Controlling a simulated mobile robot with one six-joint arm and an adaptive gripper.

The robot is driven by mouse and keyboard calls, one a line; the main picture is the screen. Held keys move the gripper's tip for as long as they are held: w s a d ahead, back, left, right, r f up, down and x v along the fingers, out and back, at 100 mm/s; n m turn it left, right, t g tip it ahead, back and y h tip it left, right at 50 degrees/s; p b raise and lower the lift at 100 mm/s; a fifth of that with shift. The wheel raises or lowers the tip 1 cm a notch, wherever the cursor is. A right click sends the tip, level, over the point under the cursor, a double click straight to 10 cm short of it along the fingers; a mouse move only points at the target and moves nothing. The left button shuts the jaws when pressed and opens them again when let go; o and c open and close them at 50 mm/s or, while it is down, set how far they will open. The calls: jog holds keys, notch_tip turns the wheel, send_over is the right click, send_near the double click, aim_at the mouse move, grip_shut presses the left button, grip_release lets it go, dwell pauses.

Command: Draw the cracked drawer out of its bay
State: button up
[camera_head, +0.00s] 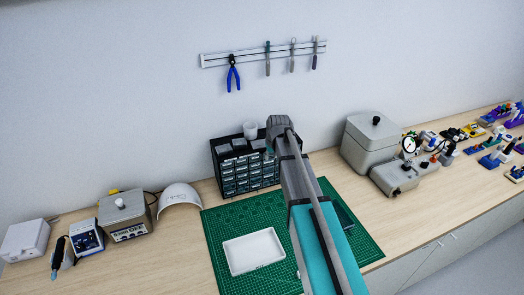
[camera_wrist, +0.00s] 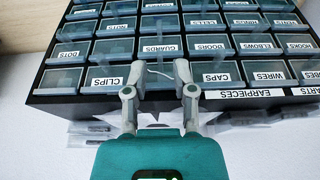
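The dark drawer cabinet (camera_head: 214,160) stands at the back of the bench against the wall, with several small labelled drawers. In the wrist view its drawer fronts fill the top, and a drawer (camera_wrist: 160,74) in the lowest visible row sits between CLIPS and CAPS. A thin pale line, perhaps a crack, crosses that drawer; its label is hidden. My gripper (camera_wrist: 161,70) is in front of this drawer, its two fingers apart with a gap between them. Whether the fingertips touch the drawer I cannot tell. In the head view my arm hides the cabinet's right side.
A white tray (camera_head: 254,251) lies on the green cutting mat (camera_head: 222,225) in front of the cabinet. A white curved cover (camera_head: 180,196) is at left, a grey lidded box (camera_head: 371,145) at right.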

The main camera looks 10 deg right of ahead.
jog(key=shift+b+x, duration=1.1)
jog(key=shift+x, duration=0.25)
jog(key=shift+c, duration=0.2)
grip_shut()
jog(key=shift+s, duration=0.15)
jog(key=s+d, duration=0.2)
jog(key=s, duration=1.2)
jog(key=shift+s+d, duration=0.2)
jog(key=shift+d, duration=0.15)
dwell(2.0)
dwell(0.3)
